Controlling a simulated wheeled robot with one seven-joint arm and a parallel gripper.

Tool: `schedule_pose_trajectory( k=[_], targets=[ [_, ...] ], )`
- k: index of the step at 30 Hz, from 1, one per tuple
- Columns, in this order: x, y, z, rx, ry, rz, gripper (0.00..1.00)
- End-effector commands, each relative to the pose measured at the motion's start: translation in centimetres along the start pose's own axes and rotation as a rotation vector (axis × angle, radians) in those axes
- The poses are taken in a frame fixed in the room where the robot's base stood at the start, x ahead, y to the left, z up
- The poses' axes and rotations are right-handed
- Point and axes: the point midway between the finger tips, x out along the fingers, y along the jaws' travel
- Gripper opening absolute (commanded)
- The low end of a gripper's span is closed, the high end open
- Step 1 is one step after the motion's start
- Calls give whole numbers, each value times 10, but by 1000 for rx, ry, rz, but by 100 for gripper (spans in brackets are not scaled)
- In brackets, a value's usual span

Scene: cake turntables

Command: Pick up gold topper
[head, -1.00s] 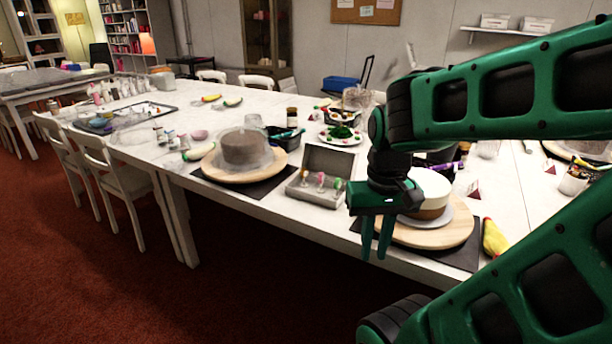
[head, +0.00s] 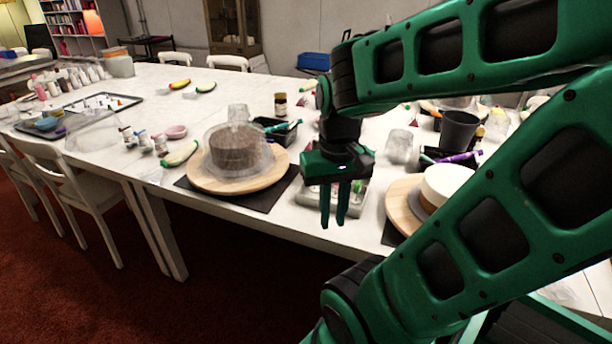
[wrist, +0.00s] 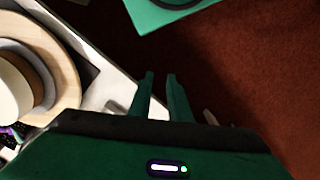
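My gripper (head: 333,222) hangs with its fingers pointing down, in front of the grey topper box (head: 308,203) at the table's front edge. The fingers are slightly apart and nothing shows between them; they also show in the wrist view (wrist: 160,76). The gripper covers most of the box and its contents. A small green-tipped piece (head: 358,187) shows at the box's right side. I cannot make out a gold topper in either view. In the wrist view the fingers lie over the red floor beside the table edge.
A brown cake (head: 236,150) under a clear dome stands on a wooden turntable (head: 208,181) to the left. A white-topped cake (head: 447,183) on another turntable (head: 400,205) stands to the right. A black tray (head: 275,127) and a dark cup (head: 459,131) lie behind. Chairs line the left side.

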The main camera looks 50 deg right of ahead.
Motion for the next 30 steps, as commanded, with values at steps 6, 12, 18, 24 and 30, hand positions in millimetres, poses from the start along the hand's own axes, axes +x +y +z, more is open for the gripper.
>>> schedule_pose_trajectory(
  k=[6, 12, 18, 24, 30],
  targets=[
    [0, 0, 0, 0, 0, 0, 17],
    [-3, 6, 8, 12, 12, -1, 17],
    [14, 11, -21, 157, 24, 73, 17],
    [43, 24, -72, 393, 100, 221, 17],
    [69, 37, -121, 584, 246, 371, 17]
  ],
)
